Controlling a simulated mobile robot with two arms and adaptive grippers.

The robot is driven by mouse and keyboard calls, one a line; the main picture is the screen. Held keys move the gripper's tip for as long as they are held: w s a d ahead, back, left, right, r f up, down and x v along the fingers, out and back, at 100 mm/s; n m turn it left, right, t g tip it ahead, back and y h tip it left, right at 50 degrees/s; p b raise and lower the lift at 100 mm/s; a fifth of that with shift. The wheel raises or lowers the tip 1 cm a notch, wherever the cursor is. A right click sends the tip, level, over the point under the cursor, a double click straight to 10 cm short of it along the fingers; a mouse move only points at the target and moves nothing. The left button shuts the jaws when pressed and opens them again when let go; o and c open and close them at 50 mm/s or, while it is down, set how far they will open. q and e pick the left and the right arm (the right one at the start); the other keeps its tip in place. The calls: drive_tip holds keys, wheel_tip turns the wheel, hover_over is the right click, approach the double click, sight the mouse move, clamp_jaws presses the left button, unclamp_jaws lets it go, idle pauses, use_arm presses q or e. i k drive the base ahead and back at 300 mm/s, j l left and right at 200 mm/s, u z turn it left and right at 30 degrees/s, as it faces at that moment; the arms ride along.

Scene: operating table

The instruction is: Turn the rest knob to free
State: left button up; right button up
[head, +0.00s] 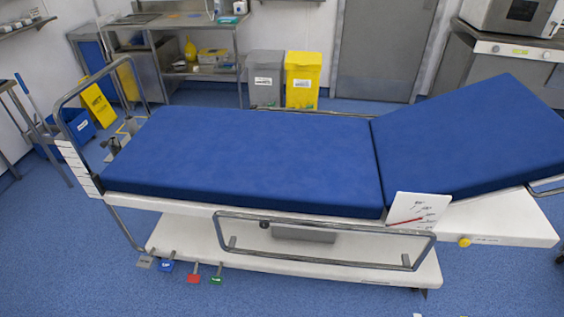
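The operating table has a long flat blue mattress (245,155) and a raised blue backrest (470,135) on the right. A round yellow knob (464,242) sits on the near side of the white frame (500,218) under the backrest, with small marking beside it that is too small to read. A white dial plate (418,210) with a red pointer and small black labels stands left of the knob; the labels are not legible. Neither of my grippers shows in the head view.
A lowered metal side rail (325,238) runs along the table's near side. Coloured pedals, including a red one (193,279) and a green one (216,280), stick out at lower left. Blue floor (90,270) is clear in front. Grey and yellow bins (303,78) stand behind.

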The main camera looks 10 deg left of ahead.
sight(464, 242)
drive_tip(key=z, duration=1.25)
